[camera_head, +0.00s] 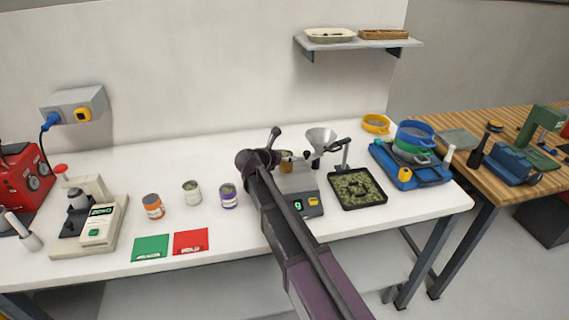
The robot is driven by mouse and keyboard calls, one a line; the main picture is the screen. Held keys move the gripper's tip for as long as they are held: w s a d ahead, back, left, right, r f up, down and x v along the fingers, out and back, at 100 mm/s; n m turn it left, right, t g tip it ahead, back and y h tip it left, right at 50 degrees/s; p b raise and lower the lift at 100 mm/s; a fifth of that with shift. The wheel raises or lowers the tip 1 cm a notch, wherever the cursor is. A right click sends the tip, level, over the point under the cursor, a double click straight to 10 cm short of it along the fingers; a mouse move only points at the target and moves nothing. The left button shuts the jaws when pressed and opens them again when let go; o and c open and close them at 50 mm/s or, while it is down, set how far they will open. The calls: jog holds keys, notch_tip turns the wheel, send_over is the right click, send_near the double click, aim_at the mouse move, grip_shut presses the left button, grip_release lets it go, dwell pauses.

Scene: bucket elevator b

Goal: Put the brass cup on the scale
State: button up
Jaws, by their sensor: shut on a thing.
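The brass cup (287,166) is a small golden-brown cup with greenish contents showing at its top. It appears over the back part of the scale (313,211), a grey unit with a green-lit display and a yellow button. My gripper (277,157) is at the cup's left side and is shut on it. My arm covers the left part of the scale and most of the fingers. I cannot tell whether the cup's base touches the scale's plate.
A funnel on a stand (321,139) is close behind the scale. A black tray of green pellets (378,201) lies to its right. A purple-labelled can (229,197) stands left of my arm. Red (190,242) and green (150,248) cards lie at the front edge.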

jog(key=shift+f+b, duration=0.7)
jog(key=shift+f, duration=0.35)
jog(key=shift+f, duration=0.1)
jog(key=o, duration=1.3)
jog(key=shift+s+r, duration=0.1)
jog(key=shift+r, duration=0.15)
jog(key=p+v, duration=0.4)
jog(key=v, duration=0.8)
jog(key=shift+p, duration=0.3)
jog(key=shift+d, duration=0.15)
